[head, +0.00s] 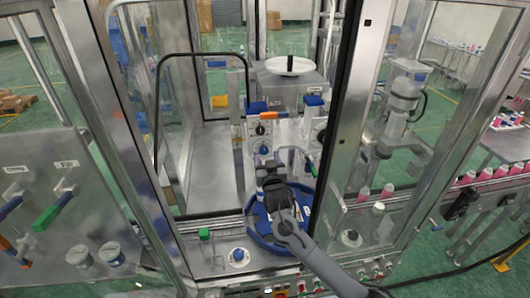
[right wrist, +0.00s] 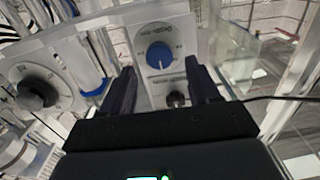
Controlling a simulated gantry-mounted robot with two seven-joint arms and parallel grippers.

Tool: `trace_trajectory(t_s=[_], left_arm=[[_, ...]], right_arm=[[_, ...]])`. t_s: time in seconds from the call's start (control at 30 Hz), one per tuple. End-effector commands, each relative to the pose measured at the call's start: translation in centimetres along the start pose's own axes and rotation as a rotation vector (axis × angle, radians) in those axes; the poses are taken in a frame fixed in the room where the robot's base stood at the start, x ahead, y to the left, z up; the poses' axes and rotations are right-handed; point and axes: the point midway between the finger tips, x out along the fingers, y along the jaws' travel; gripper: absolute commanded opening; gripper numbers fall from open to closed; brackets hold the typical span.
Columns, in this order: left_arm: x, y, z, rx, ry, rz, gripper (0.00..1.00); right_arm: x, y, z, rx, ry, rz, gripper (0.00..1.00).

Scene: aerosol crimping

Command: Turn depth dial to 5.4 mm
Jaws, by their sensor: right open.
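In the right wrist view a blue dial knob (right wrist: 159,55) with a pale pointer mark sits on a white plate with a printed scale; its label is too blurred to read surely. The pointer's exact reading cannot be told. My right gripper (right wrist: 164,85) is open, its two dark fingers on either side of the plate's lower part, with nothing visibly held. In the head view the right gripper (head: 270,172) is in front of the machine's panel, just below a small blue knob (head: 263,149). My left gripper is not seen.
A small black knob (right wrist: 176,99) sits below the blue dial, between the fingers. A larger black dial (right wrist: 38,92) is at the left. A blue round ring (head: 257,236) lies below my right arm. Metal door frames and clear panels stand on both sides.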

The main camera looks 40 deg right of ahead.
Motion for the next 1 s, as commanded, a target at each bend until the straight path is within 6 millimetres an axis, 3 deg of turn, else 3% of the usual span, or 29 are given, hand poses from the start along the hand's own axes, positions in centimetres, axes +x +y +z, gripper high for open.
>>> trace_trajectory(t_s=[0.3, 0.7, 1.0], left_arm=[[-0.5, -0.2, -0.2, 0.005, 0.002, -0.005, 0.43], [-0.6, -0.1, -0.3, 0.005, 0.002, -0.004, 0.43], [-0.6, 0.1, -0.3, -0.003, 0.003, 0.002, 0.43]], right_arm=[[2.8, 0.0, 0.0, -0.001, 0.0, 0.001, 0.61], [3.1, 0.0, 0.0, 0.0, 0.0, 0.0, 0.59], [3.0, 0.0, 0.0, 0.0, 0.0, 0.0, 0.13]])
